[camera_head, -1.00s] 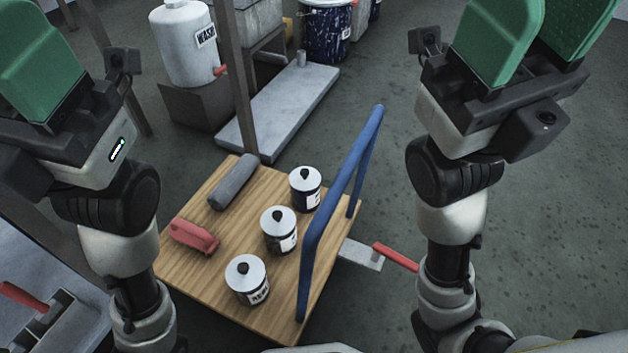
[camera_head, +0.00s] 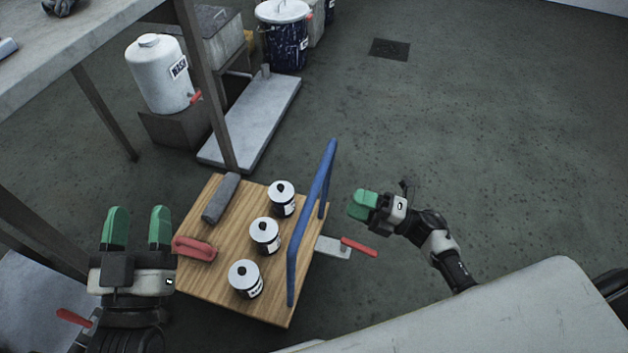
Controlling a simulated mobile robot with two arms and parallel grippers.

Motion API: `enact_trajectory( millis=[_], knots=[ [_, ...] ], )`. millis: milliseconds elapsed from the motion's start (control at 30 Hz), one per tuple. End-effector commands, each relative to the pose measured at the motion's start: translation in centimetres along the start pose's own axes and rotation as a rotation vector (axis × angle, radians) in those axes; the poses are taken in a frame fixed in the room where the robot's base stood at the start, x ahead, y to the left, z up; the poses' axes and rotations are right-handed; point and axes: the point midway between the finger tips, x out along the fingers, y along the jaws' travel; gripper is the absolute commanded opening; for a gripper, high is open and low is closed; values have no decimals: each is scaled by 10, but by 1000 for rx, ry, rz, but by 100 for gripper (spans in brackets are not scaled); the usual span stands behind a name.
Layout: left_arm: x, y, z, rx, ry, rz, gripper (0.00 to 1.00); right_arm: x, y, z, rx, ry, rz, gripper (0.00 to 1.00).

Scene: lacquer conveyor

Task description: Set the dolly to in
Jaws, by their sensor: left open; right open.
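The dolly (camera_head: 213,270) is a low wooden platform with a blue tubular handle (camera_head: 308,225) along its right side. It carries three lidded cans, the far can (camera_head: 282,200), the middle can (camera_head: 265,237) and the near can (camera_head: 245,279), plus a grey roll (camera_head: 222,198) and a red handled object (camera_head: 194,248). My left gripper (camera_head: 137,228) is open and empty, left of the dolly. My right gripper (camera_head: 362,205) is right of the blue handle, apart from it, with its green fingers seen nearly end-on.
A grey plate with a red lever (camera_head: 359,247) juts out at the dolly's right. Behind are a flat grey platform (camera_head: 255,120), a white WASH container (camera_head: 160,75) and a dark lidded drum (camera_head: 283,35). A table (camera_head: 90,45) stands at upper left. Floor at right is clear.

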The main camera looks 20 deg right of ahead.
Motion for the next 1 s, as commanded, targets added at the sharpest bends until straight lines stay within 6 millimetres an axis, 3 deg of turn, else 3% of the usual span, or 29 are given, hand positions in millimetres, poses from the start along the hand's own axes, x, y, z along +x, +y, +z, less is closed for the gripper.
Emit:
enact_trajectory(
  millis=[500,700,1000],
  knots=[
    [-2,4,-24,-8,210,10,53,89,1,0,0,1,9,47],
    [-4,5,-30,-10,256,12,53,104,1,0,0,0,7,47],
    [-4,5,-30,-10,260,12,53,105,1,0,0,0,6,44]
  ],
)
